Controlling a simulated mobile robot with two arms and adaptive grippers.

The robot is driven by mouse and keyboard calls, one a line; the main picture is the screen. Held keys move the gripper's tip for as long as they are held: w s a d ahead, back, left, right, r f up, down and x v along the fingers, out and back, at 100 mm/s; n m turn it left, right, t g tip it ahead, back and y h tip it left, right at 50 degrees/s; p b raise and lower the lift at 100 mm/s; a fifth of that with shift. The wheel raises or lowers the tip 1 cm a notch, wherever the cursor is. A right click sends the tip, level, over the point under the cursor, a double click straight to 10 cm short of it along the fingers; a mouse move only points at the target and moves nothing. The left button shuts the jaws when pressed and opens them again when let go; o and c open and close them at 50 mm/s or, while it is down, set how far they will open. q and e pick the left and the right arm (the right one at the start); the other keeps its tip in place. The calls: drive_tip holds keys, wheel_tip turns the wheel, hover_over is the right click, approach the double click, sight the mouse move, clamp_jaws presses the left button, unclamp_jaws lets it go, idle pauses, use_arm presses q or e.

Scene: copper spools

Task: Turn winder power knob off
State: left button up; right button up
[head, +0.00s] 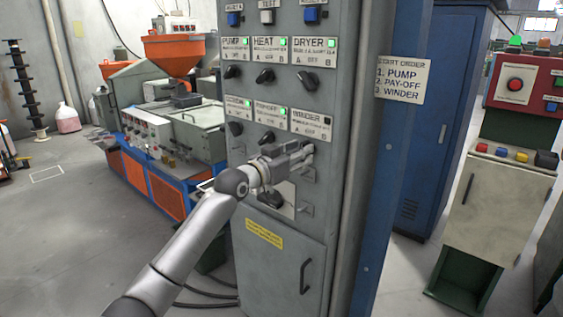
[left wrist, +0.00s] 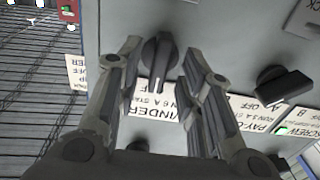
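The winder knob (left wrist: 158,55) is a black rotary knob on the grey control cabinet, beside the WINDER label, which reads upside down in the left wrist view (left wrist: 165,108). The knob's bar stands upright in that picture, with a pale mark at its label end. My left gripper (left wrist: 160,58) is open, one finger on each side of the knob, with visible gaps. In the head view my left gripper (head: 306,151) is at the panel just below the WINDER label (head: 311,123) and hides the knob. My right gripper is not in view.
Another black knob (left wrist: 284,86) sits to the right in the wrist view. A START ORDER sign (head: 402,79) is on the right. A lower knob (head: 272,198) is close under the gripper.

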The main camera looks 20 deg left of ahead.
use_arm(q)
drive_tip(key=v, duration=1)
drive_tip(key=shift+s, duration=0.3)
drive_tip(key=shift+a, duration=0.1)
